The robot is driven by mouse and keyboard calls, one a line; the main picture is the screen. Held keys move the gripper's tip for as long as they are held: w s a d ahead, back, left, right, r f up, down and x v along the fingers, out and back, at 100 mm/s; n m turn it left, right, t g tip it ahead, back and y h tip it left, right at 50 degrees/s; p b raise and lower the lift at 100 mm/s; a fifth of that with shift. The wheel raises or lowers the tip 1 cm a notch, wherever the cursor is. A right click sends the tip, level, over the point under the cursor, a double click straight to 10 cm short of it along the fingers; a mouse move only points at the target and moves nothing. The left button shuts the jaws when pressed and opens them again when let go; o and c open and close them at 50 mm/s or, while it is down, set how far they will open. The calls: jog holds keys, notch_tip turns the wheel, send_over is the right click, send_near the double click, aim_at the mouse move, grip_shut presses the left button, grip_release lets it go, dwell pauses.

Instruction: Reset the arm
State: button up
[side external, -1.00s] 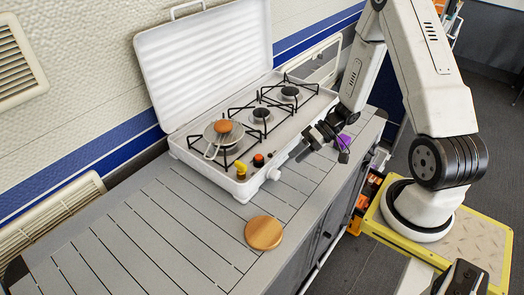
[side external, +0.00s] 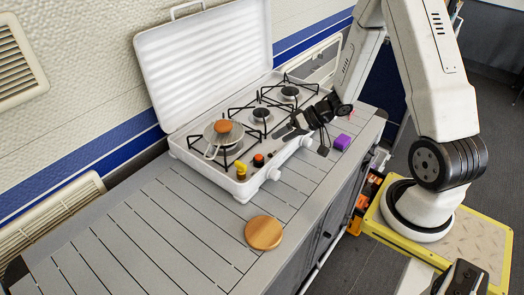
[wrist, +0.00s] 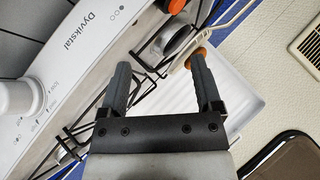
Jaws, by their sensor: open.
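My gripper (side external: 286,134) is open and empty, held low over the front edge of the white camping stove (side external: 275,172), near the middle and right burners. In the wrist view my gripper (wrist: 160,62) shows two dark fingers spread apart with nothing held between them. That item also shows in the wrist view (wrist: 196,53), partly hidden by the right finger.
A round wooden board (side external: 263,232) lies near the counter's front edge. A yellow piece (side external: 241,170) and an orange one (side external: 258,160) are at the stove's front. The left counter is clear.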

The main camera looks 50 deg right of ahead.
jog(key=s+a+r+n+g+h, duration=0.3)
jog(key=s+a+r+g+h, duration=0.2)
jog(key=s+a+r, duration=0.3)
jog(key=s+a+h, duration=0.1)
jog(key=a, duration=0.1)
jog(key=shift+a+r+h, duration=0.15)
jog(key=shift+a+h, duration=0.15)
jog(key=shift+a, duration=0.05)
